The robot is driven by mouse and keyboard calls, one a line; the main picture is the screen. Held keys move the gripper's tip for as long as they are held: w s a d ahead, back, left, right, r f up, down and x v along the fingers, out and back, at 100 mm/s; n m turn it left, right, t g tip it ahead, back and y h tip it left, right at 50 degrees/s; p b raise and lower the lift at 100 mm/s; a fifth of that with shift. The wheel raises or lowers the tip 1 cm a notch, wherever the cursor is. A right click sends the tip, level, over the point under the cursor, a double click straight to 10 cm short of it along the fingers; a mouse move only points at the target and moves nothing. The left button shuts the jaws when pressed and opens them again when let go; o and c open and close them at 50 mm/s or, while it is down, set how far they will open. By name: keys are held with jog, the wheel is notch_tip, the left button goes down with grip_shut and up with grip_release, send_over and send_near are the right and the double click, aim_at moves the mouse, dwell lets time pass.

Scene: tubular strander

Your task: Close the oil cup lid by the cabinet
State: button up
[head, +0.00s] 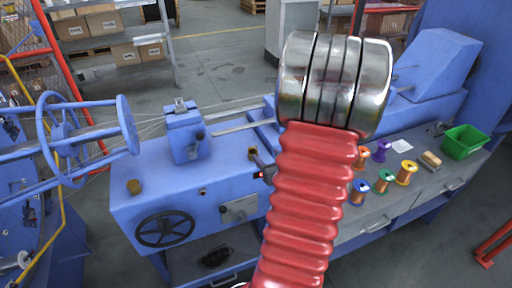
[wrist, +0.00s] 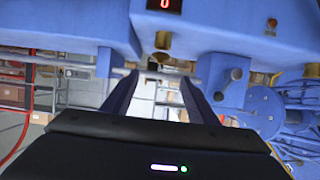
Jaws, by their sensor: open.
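My red and silver arm hides part of the cabinet, and my gripper cannot be made out in the head view.
A blue block (head: 185,133) with a knob and thin wires stands on the cabinet; a black handwheel (head: 165,229) is on its front. The blue wheel frame (head: 90,130) is at left. Coloured spools (head: 381,181) and a green bin (head: 463,141) stand on the right bench.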

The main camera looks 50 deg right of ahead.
jog(key=x, duration=1.2)
jog(key=shift+w+f, duration=0.15)
jog(key=shift+w, duration=0.1)
jog(key=shift+s, duration=0.1)
jog(key=c, duration=1.1)
